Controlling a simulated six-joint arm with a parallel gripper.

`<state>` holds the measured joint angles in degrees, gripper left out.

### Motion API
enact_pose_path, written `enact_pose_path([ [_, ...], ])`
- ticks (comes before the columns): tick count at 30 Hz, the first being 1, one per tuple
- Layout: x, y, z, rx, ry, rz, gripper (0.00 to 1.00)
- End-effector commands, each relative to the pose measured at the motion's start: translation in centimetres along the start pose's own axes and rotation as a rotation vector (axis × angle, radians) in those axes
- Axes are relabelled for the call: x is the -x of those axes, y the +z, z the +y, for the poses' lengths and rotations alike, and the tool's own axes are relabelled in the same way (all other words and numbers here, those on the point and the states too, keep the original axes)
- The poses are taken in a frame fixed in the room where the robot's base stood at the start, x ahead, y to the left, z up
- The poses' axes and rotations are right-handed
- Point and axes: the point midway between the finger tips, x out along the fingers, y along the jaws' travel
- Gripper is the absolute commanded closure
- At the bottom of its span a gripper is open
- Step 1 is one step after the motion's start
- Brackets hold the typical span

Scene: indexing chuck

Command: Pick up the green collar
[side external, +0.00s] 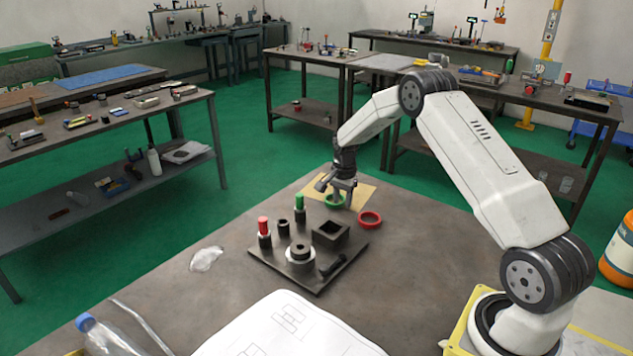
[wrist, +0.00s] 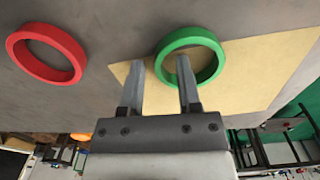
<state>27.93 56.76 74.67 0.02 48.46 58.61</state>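The green collar (side external: 334,204) is a flat ring lying on a tan sheet on the table. It also shows in the wrist view (wrist: 208,78). My gripper (side external: 341,193) is right at the collar, pointing down. In the wrist view my gripper (wrist: 160,63) is open, with two separate fingers. One fingertip appears within the ring's opening and the other outside its left edge, so the near-left rim lies between them in the picture. I cannot tell whether either finger touches the collar.
A red ring (side external: 370,219) lies close by. A dark plate (side external: 292,281) carries a red-topped post (side external: 264,227), a green-topped post (side external: 299,203), a central stepped hub (side external: 300,253) and a square block (side external: 331,236). A clear crumpled piece (side external: 206,259), a bottle and a paper drawing (side external: 290,325) lie nearer.

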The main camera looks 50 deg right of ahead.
Motion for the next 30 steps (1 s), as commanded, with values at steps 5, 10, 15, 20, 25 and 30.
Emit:
enact_pose_path([
  [5,0.0,0.0,0.0,0.0,0.0,0.0,1.0],
  [10,0.0,0.0,0.0,0.0,0.0,0.0,1.0],
  [15,0.0,0.0,0.0,0.0,0.0,0.0,1.0],
  [20,0.3,0.0,0.0,0.0,0.0,0.0,1.0],
  [25,1.4,0.0,0.0,0.0,0.0,0.0,1.0],
  [30,3.4,0.0,0.1,0.0,0.0,0.0,1.0],
])
